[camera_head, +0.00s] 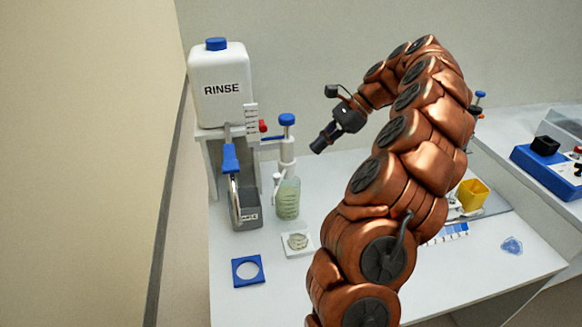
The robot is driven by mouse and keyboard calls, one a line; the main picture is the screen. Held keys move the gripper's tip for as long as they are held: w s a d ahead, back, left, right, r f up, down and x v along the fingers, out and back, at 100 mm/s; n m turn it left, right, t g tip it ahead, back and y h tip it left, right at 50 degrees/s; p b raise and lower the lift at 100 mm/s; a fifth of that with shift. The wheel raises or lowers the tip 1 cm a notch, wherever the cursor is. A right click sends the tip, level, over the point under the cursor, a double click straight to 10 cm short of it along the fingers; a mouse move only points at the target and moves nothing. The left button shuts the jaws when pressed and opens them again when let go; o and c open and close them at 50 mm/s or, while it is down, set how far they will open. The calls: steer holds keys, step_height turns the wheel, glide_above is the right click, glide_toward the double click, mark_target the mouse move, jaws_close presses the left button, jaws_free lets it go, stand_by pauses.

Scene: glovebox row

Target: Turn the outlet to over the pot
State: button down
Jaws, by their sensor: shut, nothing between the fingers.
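My gripper (320,144) is shut and empty, in the air right of a bottle-top dispenser (287,150), pointing down and left. The dispenser has a blue cap and stands on a clear bottle of pale green liquid (288,203). A thin white spout (275,182) hangs at its left side; I take this as the outlet, though it is small. A small round pot or dish (298,242) sits on a white square plate in front of the bottle. The spout does not appear to be over it. My gripper touches none of these.
A white RINSE tank (220,88) stands on a white stand at the left. A yellow cup (473,194) is beyond my arm, which hides the table's middle.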

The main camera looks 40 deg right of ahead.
steer(key=w+a+f+m, duration=0.1)
steer(key=w+a+f, duration=0.2)
steer(key=a+f, duration=0.3)
steer(key=shift+w+a+f+m+t, duration=0.3)
steer(key=shift+f+m, duration=0.1)
steer(key=shift+f, duration=0.55)
stand_by(0.6)
steer(key=shift+d, duration=0.1)
